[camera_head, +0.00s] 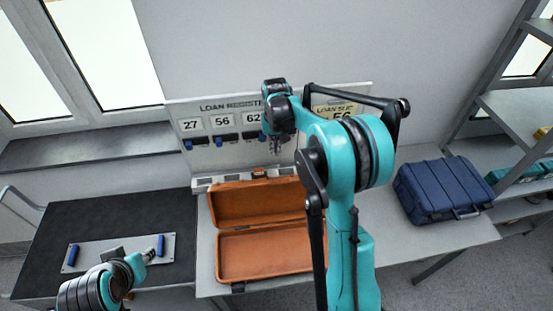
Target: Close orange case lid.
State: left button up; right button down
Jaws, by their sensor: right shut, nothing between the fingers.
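The orange case (265,252) lies open on the light table. Its lid (255,203) stands raised at the back, leaning away from the base. The case looks empty, and my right arm hides its right end. My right gripper (276,150) points down, shut and empty, above and behind the lid's upper edge, in front of the wall board. It looks apart from the lid. My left gripper (155,248) is at the lower left, over the dark mat and away from the case; its fingers are too small to read.
A loan register board (222,155) with number cards and small dark blue items stands behind the case. A closed blue case (442,188) sits to the right. A metal plate (98,252) with blue handles lies on the dark mat (100,215). Shelves rise at far right.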

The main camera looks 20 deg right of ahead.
aim_at(276, 178)
jog(key=f, duration=1)
jog(key=shift+w, duration=0.2)
jog(key=s, duration=0.1)
jog(key=s+r, duration=0.1)
jog(key=s, duration=0.1)
jog(key=shift+s+a+r, duration=0.1)
jog(key=shift+a+r, duration=0.15)
jog(key=shift+a, duration=0.1)
jog(key=shift+s+a+r, duration=0.1)
jog(key=shift+s, duration=0.25)
jog(key=shift+w, duration=0.1)
